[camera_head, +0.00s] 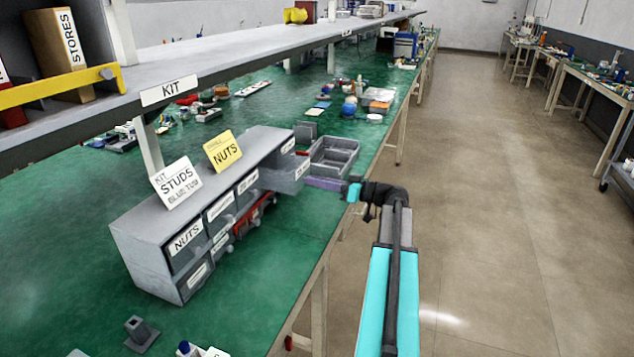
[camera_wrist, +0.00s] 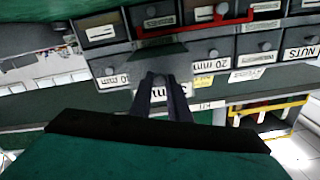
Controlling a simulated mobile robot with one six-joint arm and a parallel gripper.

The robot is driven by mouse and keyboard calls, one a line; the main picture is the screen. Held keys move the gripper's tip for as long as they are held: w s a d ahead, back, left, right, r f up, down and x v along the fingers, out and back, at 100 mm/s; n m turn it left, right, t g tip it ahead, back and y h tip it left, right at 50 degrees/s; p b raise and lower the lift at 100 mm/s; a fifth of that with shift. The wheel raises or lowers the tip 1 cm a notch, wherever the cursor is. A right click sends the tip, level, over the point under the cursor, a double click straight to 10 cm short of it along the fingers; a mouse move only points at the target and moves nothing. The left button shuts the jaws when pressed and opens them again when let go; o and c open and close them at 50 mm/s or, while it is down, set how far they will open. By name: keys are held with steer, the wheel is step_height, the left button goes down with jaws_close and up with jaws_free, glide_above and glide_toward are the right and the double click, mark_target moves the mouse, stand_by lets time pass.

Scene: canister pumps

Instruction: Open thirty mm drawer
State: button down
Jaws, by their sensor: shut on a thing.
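A grey drawer cabinet (camera_head: 200,205) stands on the green bench, with labelled drawers facing right. In the head view, its far upper drawer (camera_head: 280,181) sticks out past the other fronts. My gripper (camera_head: 311,181) reaches in from the right and is shut at this drawer's front. In the wrist view my fingers (camera_wrist: 160,80) are together at the protruding grey drawer (camera_wrist: 150,57); the hold itself is hard to see. The fingers hide most of a label behind them, so I cannot read the drawer's size. A neighbouring drawer reads 20 mm (camera_wrist: 215,52).
A grey divided tray (camera_head: 335,155) lies on the bench just beyond the drawer. Sign cards stand on top of the cabinet. A shelf (camera_head: 200,75) runs above the bench. The aisle floor (camera_head: 490,230) at right is clear.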

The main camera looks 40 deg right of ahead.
steer(key=c, duration=1.7)
jaws_free()
steer(key=shift+w+d, duration=0.1)
steer(key=shift+d, duration=0.05)
steer(key=shift+o, duration=0.2)
steer(key=b+v, duration=0.1)
steer(key=v, duration=1.2)
steer(key=shift+s+b, duration=0.3)
steer(key=shift+s, duration=0.05)
